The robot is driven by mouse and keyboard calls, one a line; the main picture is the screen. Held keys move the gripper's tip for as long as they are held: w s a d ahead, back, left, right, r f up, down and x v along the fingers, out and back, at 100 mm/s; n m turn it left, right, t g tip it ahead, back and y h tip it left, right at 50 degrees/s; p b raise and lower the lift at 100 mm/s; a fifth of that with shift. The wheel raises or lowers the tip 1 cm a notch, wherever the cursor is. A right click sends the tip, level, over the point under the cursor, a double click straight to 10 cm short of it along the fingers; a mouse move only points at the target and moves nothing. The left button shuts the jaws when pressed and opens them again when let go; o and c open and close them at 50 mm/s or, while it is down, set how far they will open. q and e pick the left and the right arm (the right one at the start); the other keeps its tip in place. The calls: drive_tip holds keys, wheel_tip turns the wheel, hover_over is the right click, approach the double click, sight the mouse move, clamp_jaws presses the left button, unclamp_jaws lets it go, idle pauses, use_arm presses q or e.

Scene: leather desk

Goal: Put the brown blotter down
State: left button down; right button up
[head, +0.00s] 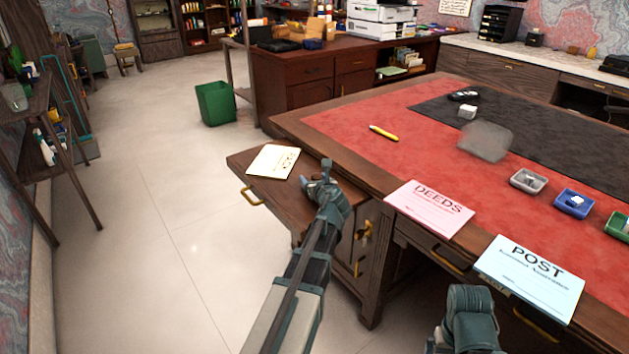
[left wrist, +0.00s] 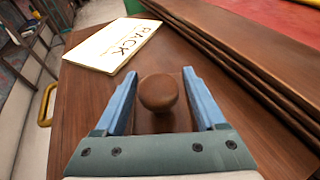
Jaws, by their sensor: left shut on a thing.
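My left gripper (head: 322,184) is over the wooden side shelf at the desk's left end. In the left wrist view its two blue fingers (left wrist: 163,105) stand on either side of the round brown knob of the brown blotter (left wrist: 158,92), and the gripper is shut on it.
A cream PACK card (head: 273,162) lies on the side shelf (head: 247,156), beyond the gripper. The red-topped desk (head: 345,125) holds a yellow pen (head: 383,132), a pink DEEDS card (head: 430,207), a blue POST card (head: 530,275) and small trays. A green bin (head: 215,104) stands on the floor.

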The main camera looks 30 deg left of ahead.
use_arm(q)
unclamp_jaws()
drive_tip(key=shift+f, duration=0.1)
drive_tip(key=shift+r+p, duration=0.25)
drive_tip(key=shift+p, duration=0.05)
drive_tip(key=p+v, duration=0.3)
drive_tip(key=v, duration=0.9)
